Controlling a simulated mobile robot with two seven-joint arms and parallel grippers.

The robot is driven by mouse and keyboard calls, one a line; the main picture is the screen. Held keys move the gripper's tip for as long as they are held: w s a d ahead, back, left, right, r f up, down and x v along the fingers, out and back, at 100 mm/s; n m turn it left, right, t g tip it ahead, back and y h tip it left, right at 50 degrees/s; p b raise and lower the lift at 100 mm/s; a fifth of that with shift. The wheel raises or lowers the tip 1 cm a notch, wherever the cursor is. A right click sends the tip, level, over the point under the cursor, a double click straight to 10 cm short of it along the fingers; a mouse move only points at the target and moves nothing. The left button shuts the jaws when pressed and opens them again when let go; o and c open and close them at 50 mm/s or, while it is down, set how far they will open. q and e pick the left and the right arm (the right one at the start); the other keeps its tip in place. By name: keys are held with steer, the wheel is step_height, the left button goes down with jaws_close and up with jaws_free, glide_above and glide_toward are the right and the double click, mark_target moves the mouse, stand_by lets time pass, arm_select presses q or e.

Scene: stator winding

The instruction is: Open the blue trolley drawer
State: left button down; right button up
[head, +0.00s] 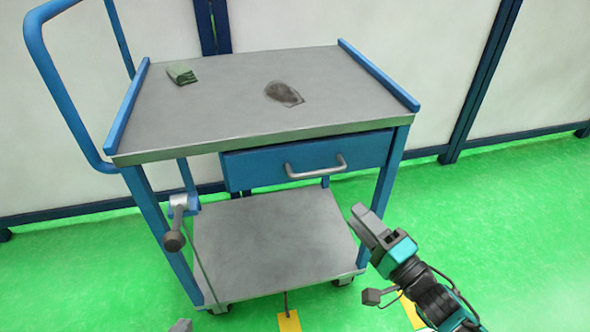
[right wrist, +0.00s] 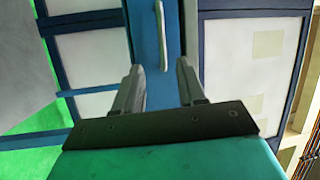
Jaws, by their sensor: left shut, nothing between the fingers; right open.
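The blue trolley drawer (head: 258,168) sits under the trolley's grey top and looks shut. Its silver bar handle (head: 317,170) is on the front face. In the right wrist view the handle (right wrist: 160,35) lies ahead, between the lines of the fingers and apart from them. My right gripper (head: 362,222) is open and empty, below and right of the handle, in front of the trolley's right leg. It also shows in the right wrist view (right wrist: 160,82). A grey tip at the bottom edge looks like my left gripper (head: 180,326), shut; the rest is out of frame.
The trolley top (head: 215,110) holds a folded green cloth (head: 182,75) and a dark crumpled piece (head: 284,94). Below is a bare lower shelf (head: 275,240). A grey knobbed piece (head: 175,240) is near the left leg. White panels stand behind; green floor is free at right.

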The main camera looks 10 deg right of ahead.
mark_target(317, 171)
steer(key=shift+y, duration=0.4)
steer(key=b+x, duration=0.2)
steer(key=x, duration=1.1)
steer(key=shift+w+b, duration=0.35)
arm_select(q)
steer(key=shift+w+d+f, duration=0.15)
steer(key=shift+w+f, duration=0.05)
steer(key=shift+f, duration=0.2)
steer(key=shift+w+d+f, duration=0.1)
steer(key=shift+w+f, duration=0.05)
steer(key=shift+f, duration=0.25)
arm_select(e)
steer(key=shift+w+a+r, duration=0.1)
steer(key=shift+w+a, duration=0.05)
steer(key=shift+w, duration=0.05)
steer(key=shift+c, duration=0.5)
arm_select(q)
steer(key=shift+f, duration=0.15)
arm_select(e)
jaws_close()
